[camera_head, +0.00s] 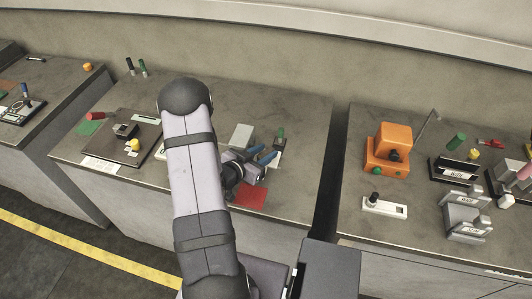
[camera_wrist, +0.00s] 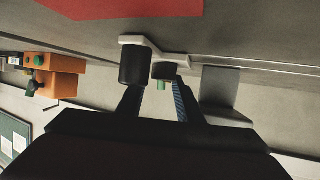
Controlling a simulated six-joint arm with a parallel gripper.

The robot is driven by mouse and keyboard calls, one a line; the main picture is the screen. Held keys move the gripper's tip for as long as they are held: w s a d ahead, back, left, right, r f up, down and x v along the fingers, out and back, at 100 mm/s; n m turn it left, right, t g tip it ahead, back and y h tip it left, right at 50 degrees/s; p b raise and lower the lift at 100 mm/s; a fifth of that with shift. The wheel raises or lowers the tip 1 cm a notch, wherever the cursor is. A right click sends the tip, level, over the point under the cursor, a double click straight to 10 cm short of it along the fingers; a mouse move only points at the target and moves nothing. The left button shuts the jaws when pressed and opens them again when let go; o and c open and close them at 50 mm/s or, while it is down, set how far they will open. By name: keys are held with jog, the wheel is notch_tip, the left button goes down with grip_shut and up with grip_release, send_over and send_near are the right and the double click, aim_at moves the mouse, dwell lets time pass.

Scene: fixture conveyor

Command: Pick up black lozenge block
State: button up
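My gripper (camera_head: 264,156) is over the right part of the middle table, with its two blue fingers apart. The wrist view also shows the spread fingers (camera_wrist: 157,103), with open space between them. Ahead of them are a dark block (camera_wrist: 135,65) near the left finger and a smaller dark piece (camera_wrist: 164,71), both by a white base (camera_wrist: 160,51). I cannot tell whether either is the black lozenge block, or whether the left finger touches the dark block. A green piece (camera_wrist: 161,85) shows between the fingers.
A dark board (camera_head: 122,152) with small parts is at the left. Across a gap, the right table holds an orange fixture (camera_head: 390,150) and several grey holders.

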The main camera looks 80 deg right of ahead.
aim_at(266, 153)
jog(key=shift+s+d+f, duration=0.2)
jog(key=shift+d, duration=0.25)
grip_shut()
jog(key=shift+r, duration=0.2)
notch_tip(266, 153, up, 10)
jog(key=b, duration=0.1)
jog(key=shift+f, duration=0.15)
dwell(0.4)
